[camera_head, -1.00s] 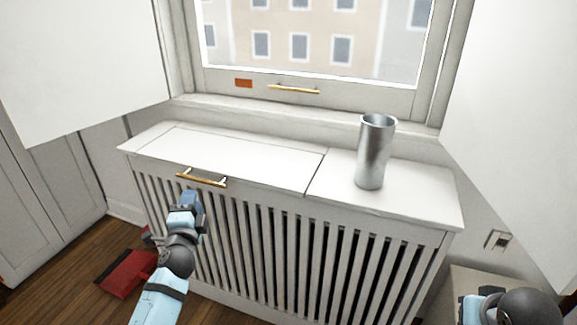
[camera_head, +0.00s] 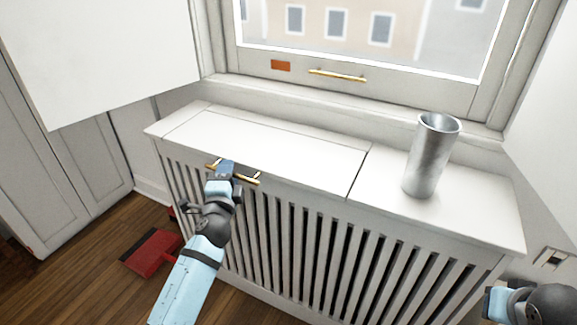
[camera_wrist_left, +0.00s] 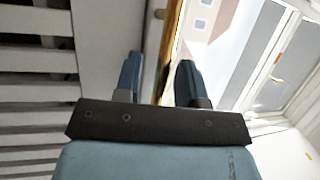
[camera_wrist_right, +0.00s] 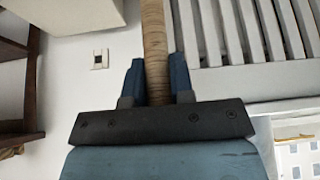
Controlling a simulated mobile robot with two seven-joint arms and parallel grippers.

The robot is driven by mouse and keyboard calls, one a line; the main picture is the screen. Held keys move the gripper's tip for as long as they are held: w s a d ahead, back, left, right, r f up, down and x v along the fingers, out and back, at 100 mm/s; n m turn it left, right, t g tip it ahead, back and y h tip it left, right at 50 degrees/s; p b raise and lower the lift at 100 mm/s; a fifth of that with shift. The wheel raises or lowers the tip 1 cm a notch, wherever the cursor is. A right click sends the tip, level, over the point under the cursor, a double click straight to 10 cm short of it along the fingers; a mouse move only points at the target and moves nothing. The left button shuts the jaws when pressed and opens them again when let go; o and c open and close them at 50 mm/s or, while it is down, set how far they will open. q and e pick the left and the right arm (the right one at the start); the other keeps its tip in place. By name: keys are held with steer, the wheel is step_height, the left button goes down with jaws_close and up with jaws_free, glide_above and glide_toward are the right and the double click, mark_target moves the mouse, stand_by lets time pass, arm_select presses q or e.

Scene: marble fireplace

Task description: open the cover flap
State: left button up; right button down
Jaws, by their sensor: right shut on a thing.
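The cover flap (camera_head: 265,143) is the white left panel on top of the slatted radiator cover and lies flat and closed. Its brass handle (camera_head: 248,180) is on the front edge. My left gripper (camera_head: 225,168) is at this handle and hides part of it. In the left wrist view, my left gripper (camera_wrist_left: 158,82) is open, with the brass handle (camera_wrist_left: 164,45) running between its two fingers. In the right wrist view, my right gripper (camera_wrist_right: 158,82) is shut on a round wooden rod (camera_wrist_right: 153,35); the rod's ends are out of view.
A grey metal cylinder (camera_head: 431,155) stands on the fixed right part of the cover top. A window with a brass handle (camera_head: 338,76) and an orange block (camera_head: 281,66) is behind. A red object (camera_head: 152,252) lies on the wood floor at left.

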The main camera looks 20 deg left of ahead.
arm_select(q)
jaws_close()
steer(key=shift+r, duration=0.1)
